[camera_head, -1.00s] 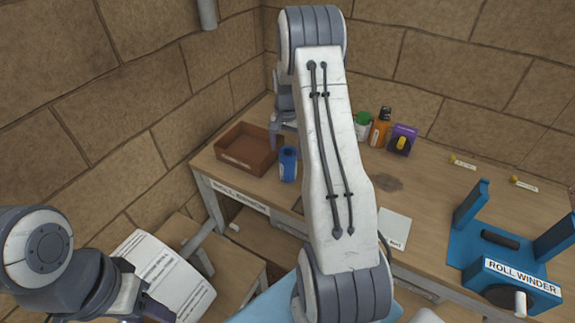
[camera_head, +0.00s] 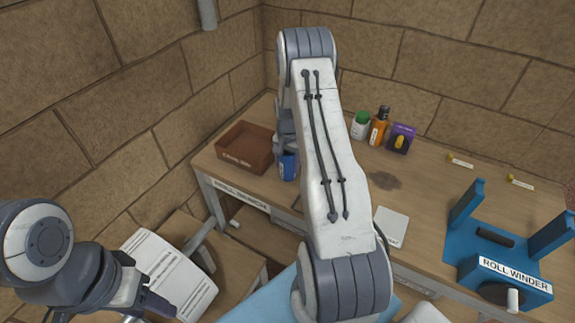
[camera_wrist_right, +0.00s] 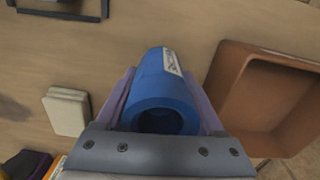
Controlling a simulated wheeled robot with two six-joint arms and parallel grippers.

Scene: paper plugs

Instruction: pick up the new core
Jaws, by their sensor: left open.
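A blue hollow cylinder with a white label, which I take to be the new core, stands on the bench beside the brown tray in the head view (camera_head: 288,166). In the right wrist view the core (camera_wrist_right: 158,88) lies between the two purple fingers of my right gripper (camera_wrist_right: 165,100), its round opening toward the camera. The fingers are close along both sides; whether they press on it is unclear. In the head view my right arm hides most of this gripper. My left gripper (camera_head: 150,304) is open and empty at the lower left, partly cut off by the bottom edge.
A brown open tray (camera_head: 222,160) stands left of the core. Bottles, a can and a purple box (camera_head: 402,138) stand at the back. The blue roll winder (camera_head: 510,275) is at the right, with a white pad (camera_head: 391,226) left of it. A paper sheet (camera_head: 180,285) lies at lower left.

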